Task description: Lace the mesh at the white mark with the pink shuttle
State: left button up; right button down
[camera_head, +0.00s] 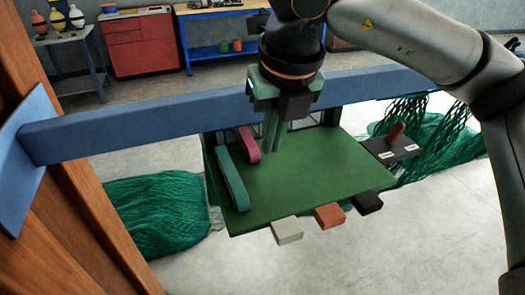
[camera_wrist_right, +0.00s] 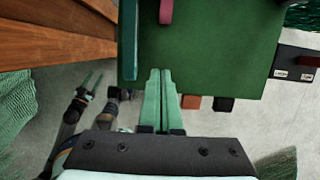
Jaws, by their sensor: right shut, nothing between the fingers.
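The pink shuttle (camera_head: 247,145) lies near the back left of a green board (camera_head: 315,175); its end shows at the top of the wrist view (camera_wrist_right: 166,11). A teal shuttle (camera_head: 231,178) lies along the board's left edge. My right gripper (camera_head: 272,148) points down, shut and empty, just right of the pink shuttle in the head view. Its green fingers are together in the wrist view (camera_wrist_right: 160,75). My left gripper (camera_wrist_right: 90,82) seems to show small at the wrist view's left; its opening is unclear. Green mesh (camera_head: 158,215) lies left of the board. I cannot make out a white mark on it.
A blue beam (camera_head: 150,122) crosses behind the board. White (camera_head: 286,231), orange (camera_head: 329,215) and black (camera_head: 368,202) blocks line its front edge. A dark labelled plate (camera_head: 408,148) with a red handle (camera_head: 395,132) sits right. More green net (camera_head: 445,140) hangs beyond.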

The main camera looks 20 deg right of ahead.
aim_at(257, 169)
jog(key=p+x, duration=0.1)
jog(key=x, duration=0.8)
jog(key=shift+w+d+f, duration=0.15)
jog(key=shift+f, duration=0.1)
jog(key=w+p, duration=0.1)
jog(key=w, duration=0.1)
jog(key=shift+w, duration=0.25)
jog(key=shift+w+f+p, duration=0.1)
jog(key=shift+w+p, duration=0.25)
jog(key=shift+w, duration=0.45)
